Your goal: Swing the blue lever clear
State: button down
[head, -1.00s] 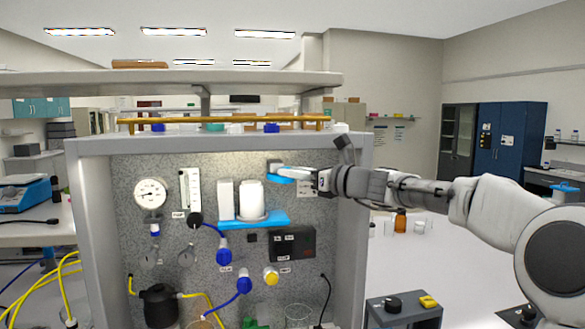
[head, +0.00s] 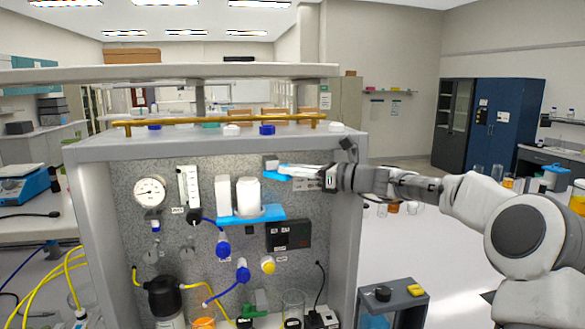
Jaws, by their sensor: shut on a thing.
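The blue lever (head: 272,175) sits high on the right part of the speckled rig panel, just below a small grey block (head: 270,162). My gripper (head: 293,172) reaches in from the right, with its pale fingers shut on the lever. The fingers cover much of the lever, so its full length and exact angle are hidden. A blue bracket (head: 233,222) lies below and to the left of my gripper. A white cylinder (head: 248,195) stands on it, beside a narrower white block (head: 223,195).
A black box (head: 288,235) is mounted below my gripper. The rig's right post (head: 348,240) stands under my wrist. A gauge (head: 150,191) and blue-capped hoses are on the left. A grey stand (head: 400,300) is at the lower right.

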jog(key=c, duration=0.6)
grip_release()
jog(key=shift+c, duration=0.2)
jog(key=shift+s+a+f+m+b, duration=0.1)
jog(key=shift+f+m+b, duration=0.15)
jog(key=shift+b, duration=0.8)
